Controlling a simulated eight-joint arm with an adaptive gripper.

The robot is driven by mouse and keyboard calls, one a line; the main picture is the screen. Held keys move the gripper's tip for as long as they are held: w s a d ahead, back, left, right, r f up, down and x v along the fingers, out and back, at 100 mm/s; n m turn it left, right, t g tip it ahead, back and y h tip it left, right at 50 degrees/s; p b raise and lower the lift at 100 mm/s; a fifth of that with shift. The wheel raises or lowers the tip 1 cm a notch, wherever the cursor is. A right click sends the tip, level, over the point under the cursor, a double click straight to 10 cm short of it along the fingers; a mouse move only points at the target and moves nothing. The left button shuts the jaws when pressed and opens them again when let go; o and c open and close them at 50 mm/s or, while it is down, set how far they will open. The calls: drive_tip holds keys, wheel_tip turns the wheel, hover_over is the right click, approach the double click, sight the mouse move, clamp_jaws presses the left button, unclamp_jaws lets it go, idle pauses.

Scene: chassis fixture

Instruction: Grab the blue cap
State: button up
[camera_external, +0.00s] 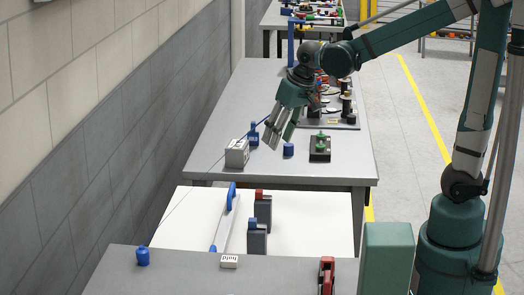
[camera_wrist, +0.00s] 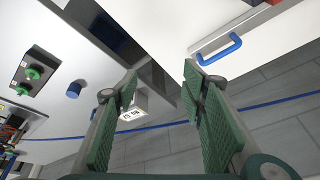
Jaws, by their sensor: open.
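A small blue cap (camera_external: 288,149) stands on the grey table, and it also shows left of my fingers in the wrist view (camera_wrist: 74,89). A second, knobbed blue piece (camera_external: 253,134) stands farther left by the white box. A third blue piece (camera_external: 143,256) stands on the front grey surface. I cannot tell which one the task names. My gripper (camera_external: 279,143) is open above the grey table, near the first cap. In the wrist view, nothing is between its green-padded fingers (camera_wrist: 160,75).
A black box with green knobs (camera_external: 320,148) stands right of the cap. A white display box (camera_external: 237,153) is to the left. A wall runs along the left.

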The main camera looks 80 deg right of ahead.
drive_tip(key=w+d+f+m+g+p, duration=0.1)
drive_tip(key=d+m+p, duration=0.15)
drive_tip(key=d, duration=0.65)
drive_tip(key=w+d+f+m+g+p, duration=0.1)
drive_tip(key=w+d+m+p, duration=0.15)
drive_tip(key=d, duration=0.65)
drive_tip(key=m+g+p, duration=0.1)
drive_tip(key=m+p, duration=0.2)
drive_tip(key=p, duration=0.2)
approach(289, 144)
drive_tip(key=shift+w+a+f+y, duration=0.1)
drive_tip(key=shift+w+f+y, duration=0.05)
drive_tip(key=shift+w+f, duration=0.2)
drive_tip(key=shift+w+a+f+y, duration=0.15)
drive_tip(key=shift+w+f, duration=0.15)
drive_tip(key=shift+f, duration=0.15)
drive_tip(key=shift+s+d+f+g, duration=0.2)
drive_tip(key=shift+d+f+g, duration=0.1)
drive_tip(key=shift+d, duration=0.2)
drive_tip(key=shift+f, duration=0.1)
drive_tip(key=shift+d+f, duration=0.1)
drive_tip(key=shift+f, duration=1.1)
drive_tip(key=shift+f, duration=0.15)
drive_tip(key=shift+d+f, duration=0.15)
drive_tip(key=shift+f, duration=1.1)
drive_tip(key=shift+d+f, duration=0.15)
drive_tip(key=shift+f, duration=1.05)
